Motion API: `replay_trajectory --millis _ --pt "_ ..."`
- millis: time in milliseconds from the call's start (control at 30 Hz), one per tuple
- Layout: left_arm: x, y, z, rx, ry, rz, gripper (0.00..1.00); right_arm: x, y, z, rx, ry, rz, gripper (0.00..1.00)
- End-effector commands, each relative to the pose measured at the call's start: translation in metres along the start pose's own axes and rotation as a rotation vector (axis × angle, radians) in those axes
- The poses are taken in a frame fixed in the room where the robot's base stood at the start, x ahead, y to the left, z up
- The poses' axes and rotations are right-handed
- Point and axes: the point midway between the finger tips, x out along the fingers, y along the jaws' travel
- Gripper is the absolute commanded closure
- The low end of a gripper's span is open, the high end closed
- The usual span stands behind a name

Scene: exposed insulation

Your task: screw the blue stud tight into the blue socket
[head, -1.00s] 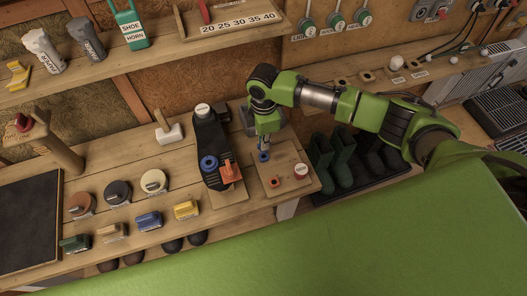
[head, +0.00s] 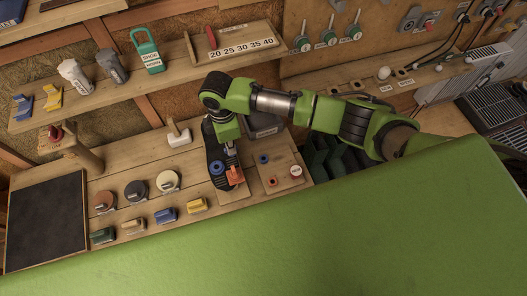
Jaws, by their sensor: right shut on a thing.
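My right gripper (head: 230,153) points down over the black shoe sole (head: 219,181). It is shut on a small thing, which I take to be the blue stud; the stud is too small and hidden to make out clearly. The blue socket (head: 217,167) is a blue ring on the sole, just left of and below the fingertips. I cannot tell whether the stud touches it. An orange piece (head: 235,176) sits on the sole to the right. A blue ring with a dark centre (head: 263,158) is on the small wooden board (head: 284,181). My left gripper is not in view.
The board also carries an orange ring (head: 272,181) and a red-and-white piece (head: 296,171). Round tins and coloured brushes lie left of the sole. A green surface (head: 300,235) fills the foreground.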

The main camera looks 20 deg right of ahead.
Motion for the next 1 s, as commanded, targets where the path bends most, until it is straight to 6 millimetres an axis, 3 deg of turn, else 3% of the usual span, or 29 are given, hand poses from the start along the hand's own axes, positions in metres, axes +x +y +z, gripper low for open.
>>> replay_trajectory --millis 100,367,1000 --pt "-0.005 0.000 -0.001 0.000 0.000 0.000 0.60 -0.018 -0.005 -0.025 -0.005 0.004 0.002 1.00" --pt "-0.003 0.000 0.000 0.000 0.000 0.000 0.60 -0.041 -0.011 -0.054 -0.002 0.002 0.001 1.00" --pt "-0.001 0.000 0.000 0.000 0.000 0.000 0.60 -0.042 -0.013 -0.059 0.000 0.001 0.001 1.00"
